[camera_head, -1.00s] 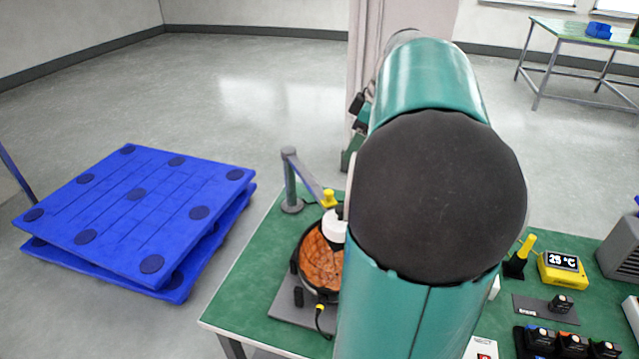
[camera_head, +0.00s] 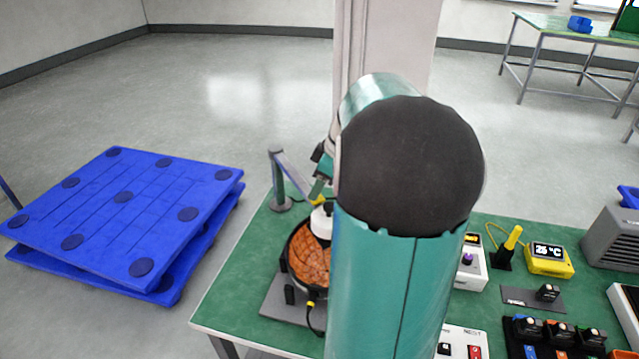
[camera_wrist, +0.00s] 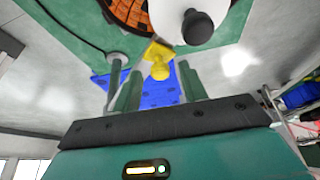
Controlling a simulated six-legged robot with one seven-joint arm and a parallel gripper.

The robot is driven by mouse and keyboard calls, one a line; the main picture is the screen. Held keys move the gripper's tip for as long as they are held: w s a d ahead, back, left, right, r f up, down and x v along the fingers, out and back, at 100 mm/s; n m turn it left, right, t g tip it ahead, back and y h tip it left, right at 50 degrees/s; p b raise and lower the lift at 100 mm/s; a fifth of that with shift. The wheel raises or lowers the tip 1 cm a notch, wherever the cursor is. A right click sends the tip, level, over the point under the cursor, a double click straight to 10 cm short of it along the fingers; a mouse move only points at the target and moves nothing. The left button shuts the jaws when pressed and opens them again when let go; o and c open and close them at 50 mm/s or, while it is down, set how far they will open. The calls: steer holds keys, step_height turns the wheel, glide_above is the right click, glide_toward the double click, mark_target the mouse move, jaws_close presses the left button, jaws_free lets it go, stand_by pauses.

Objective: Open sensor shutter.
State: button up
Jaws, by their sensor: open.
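The yellow shutter tab with its round knob (camera_wrist: 160,66) shows between the fingertips of my gripper (camera_wrist: 160,80) in the wrist view. The gripper is open, with a finger on each side of the knob; I cannot tell whether either touches it. The tab sits beside the white sensor head (camera_wrist: 205,20), which has a black knob. In the head view the white sensor head (camera_head: 321,222) is over an orange patterned disc (camera_head: 309,262) in a black ring. My gripper (camera_head: 318,186) comes down beside the grey post and arm, hiding most of the tab.
A grey post (camera_head: 279,182) with a slanted arm stands close to the gripper. On the green bench (camera_head: 250,285) a yellow display (camera_head: 549,260), black modules and a white box (camera_head: 472,266) lie to the right. Blue pallets (camera_head: 125,215) are on the floor at left.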

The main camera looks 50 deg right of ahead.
jaws_close()
steer(key=w, duration=0.1)
steer(key=w+d, duration=0.1)
steer(key=w, duration=0.3)
steer(key=shift+w+d, duration=0.25)
steer(key=shift+d, duration=0.15)
jaws_free()
steer(key=v, duration=1.4)
